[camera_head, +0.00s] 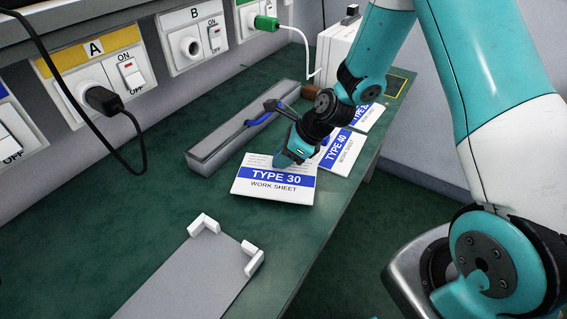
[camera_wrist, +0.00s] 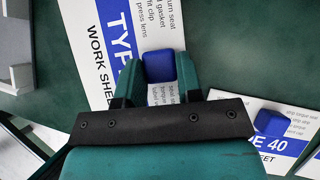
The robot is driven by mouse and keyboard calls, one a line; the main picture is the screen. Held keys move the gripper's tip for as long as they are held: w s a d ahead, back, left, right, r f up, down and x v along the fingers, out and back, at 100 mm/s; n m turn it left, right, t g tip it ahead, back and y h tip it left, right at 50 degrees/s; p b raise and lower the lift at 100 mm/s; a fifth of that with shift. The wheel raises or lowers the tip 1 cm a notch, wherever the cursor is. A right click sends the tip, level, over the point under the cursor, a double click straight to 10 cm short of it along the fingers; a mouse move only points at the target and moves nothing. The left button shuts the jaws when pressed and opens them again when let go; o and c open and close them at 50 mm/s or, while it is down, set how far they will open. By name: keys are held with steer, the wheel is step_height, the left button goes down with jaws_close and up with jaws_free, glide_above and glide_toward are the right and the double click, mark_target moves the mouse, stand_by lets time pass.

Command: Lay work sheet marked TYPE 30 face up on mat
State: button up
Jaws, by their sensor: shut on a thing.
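The work sheet marked TYPE 30 (camera_head: 273,186) is a white card with a blue band, printed side up. My gripper (camera_head: 287,160) is over its far part. In the wrist view, my gripper (camera_wrist: 160,68) is shut on a blue block on this sheet (camera_wrist: 85,20). The sheet looks larger than its neighbour there and seems raised off the bench, but the gap is not clear. A flat grey plate (camera_head: 185,285) with white corner pieces, which may be the mat, lies bare at the front, nearer than the sheet.
The TYPE 40 sheet (camera_head: 343,150) and another sheet (camera_head: 368,118) lie behind on the right. A grey tray (camera_head: 207,161) with a blue-handled tool (camera_head: 258,119) is at the left. Switch panels and a hanging black cable (camera_head: 103,145) line the wall. Green bench is clear around the plate.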

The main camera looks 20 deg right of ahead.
steer(key=shift+f, duration=1.4)
steer(key=o, duration=1)
steer(key=shift+f, duration=0.1)
